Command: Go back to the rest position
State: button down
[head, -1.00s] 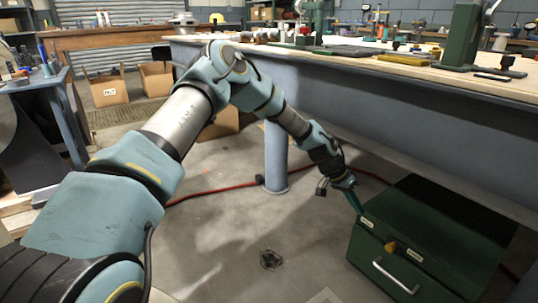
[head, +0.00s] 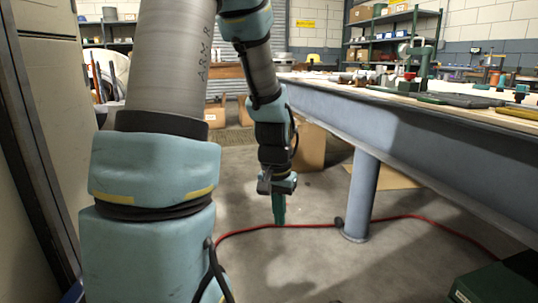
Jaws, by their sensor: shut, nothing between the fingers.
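My gripper (head: 279,212) hangs pointing down in the middle of the head view, left of the workbench leg. Its teal fingers are together and hold nothing. It is above the concrete floor, in front of a red cable (head: 318,226) in the picture. My arm rises from the lower left, with its upper part cut off by the top edge, and comes down to the gripper.
A long workbench (head: 400,140) with tools on top runs along the right, on a round leg (head: 360,195). A green case (head: 490,286) shows at the lower right corner. A cardboard box (head: 311,146) stands behind the arm. A cabinet (head: 45,110) is close on the left.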

jog(key=s+a+r+n, duration=0.35)
jog(key=s+a, duration=0.35)
jog(key=a, duration=0.3)
notch_tip(320, 180, up, 35)
jog(key=p, duration=3.6)
jog(key=shift+w+d+y, duration=0.3)
jog(key=shift+d, duration=0.05)
